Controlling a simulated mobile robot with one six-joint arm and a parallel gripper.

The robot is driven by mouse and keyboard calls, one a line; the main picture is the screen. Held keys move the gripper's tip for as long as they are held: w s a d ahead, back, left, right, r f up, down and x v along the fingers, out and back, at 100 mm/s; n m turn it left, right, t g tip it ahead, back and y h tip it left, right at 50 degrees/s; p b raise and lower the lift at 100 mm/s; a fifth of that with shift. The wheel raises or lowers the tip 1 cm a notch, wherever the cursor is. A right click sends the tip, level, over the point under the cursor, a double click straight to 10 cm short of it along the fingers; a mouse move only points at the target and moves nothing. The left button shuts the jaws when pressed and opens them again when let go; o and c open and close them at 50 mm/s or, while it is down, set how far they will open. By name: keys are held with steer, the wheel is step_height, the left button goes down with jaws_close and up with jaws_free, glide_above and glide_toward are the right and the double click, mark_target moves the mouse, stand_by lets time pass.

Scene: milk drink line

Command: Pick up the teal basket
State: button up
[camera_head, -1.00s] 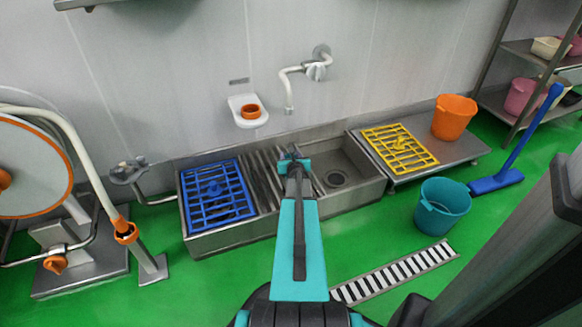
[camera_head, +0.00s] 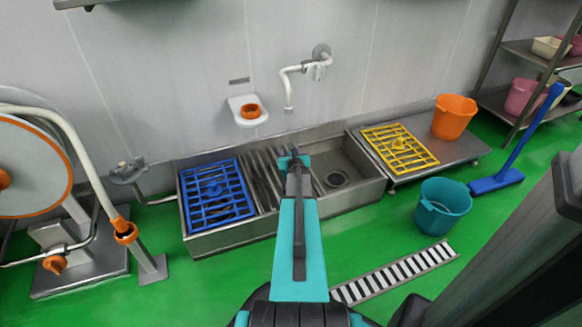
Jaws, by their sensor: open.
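A teal basket (camera_head: 443,206), shaped like a bucket, stands upright on the green floor at the right, in front of the low steel table. My gripper (camera_head: 294,153) is at the end of my teal and black arm, above the steel sink in the middle of the view. It is well to the left of the basket and apart from it. It is small and dark here, open, with nothing seen in it. The basket is in full view.
The steel sink (camera_head: 235,236) holds a blue rack (camera_head: 216,192). A yellow rack (camera_head: 399,148) and an orange bucket (camera_head: 454,117) sit on the low table. A blue broom (camera_head: 497,181) leans right of the basket. A floor drain (camera_head: 392,275) and open green floor lie in front.

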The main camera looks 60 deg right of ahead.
steer(key=shift+w+d+f, duration=0.25)
steer(key=shift+w+d, duration=0.2)
steer(key=shift+d, duration=0.05)
steer(key=shift+c, duration=0.4)
jaws_close()
